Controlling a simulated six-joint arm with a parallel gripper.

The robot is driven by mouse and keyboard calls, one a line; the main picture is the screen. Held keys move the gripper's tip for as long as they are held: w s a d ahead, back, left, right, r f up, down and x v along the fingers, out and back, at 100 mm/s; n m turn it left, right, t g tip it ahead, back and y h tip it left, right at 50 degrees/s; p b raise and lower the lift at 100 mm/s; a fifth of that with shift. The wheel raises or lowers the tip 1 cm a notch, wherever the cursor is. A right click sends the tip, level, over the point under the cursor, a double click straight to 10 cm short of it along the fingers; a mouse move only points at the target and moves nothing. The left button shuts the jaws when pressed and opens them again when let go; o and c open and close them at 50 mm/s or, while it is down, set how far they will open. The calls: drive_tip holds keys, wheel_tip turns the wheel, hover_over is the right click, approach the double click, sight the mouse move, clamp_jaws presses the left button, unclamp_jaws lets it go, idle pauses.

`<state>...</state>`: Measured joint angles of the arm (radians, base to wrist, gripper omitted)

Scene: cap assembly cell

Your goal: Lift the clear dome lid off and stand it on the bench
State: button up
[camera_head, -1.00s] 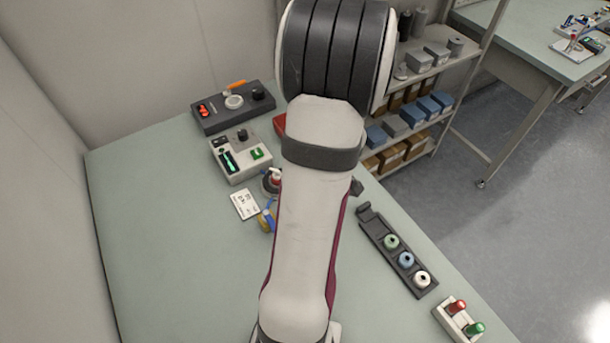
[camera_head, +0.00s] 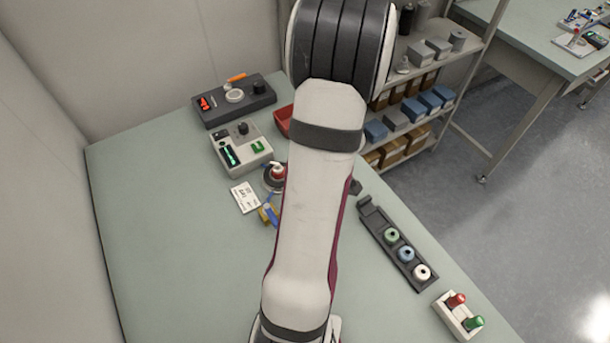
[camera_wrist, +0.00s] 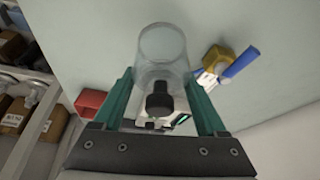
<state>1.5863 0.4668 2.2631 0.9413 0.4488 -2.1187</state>
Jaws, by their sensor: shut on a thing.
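In the wrist view my gripper (camera_wrist: 158,79) has its two green fingers closed on the clear dome lid (camera_wrist: 162,45). The lid is see-through, with a rounded clear wall and a black knob (camera_wrist: 159,101) between the fingers. The pale bench surface shows around and through it. I cannot tell how high the lid is above the bench. In the head view my arm hides the gripper and the lid. A red-topped part (camera_head: 277,171) on a dark round base stands on the bench (camera_head: 165,260), just left of my arm and partly covered by it.
A grey device (camera_head: 240,150), a dark device (camera_head: 233,105) and a red bin (camera_head: 284,121) stand behind. A ring rack (camera_head: 398,245) and a button box (camera_head: 459,316) are right. The left bench is clear.

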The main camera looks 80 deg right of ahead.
drive_tip(key=shift+f, duration=0.35)
drive_tip(key=shift+f, duration=0.8)
drive_tip(key=shift+f, duration=0.1)
drive_tip(key=shift+f, duration=0.3)
drive_tip(key=shift+f, duration=0.25)
idle(0.5)
drive_tip(key=o, duration=1.4)
drive_tip(key=shift+o, duration=0.2)
drive_tip(key=shift+r, duration=0.1)
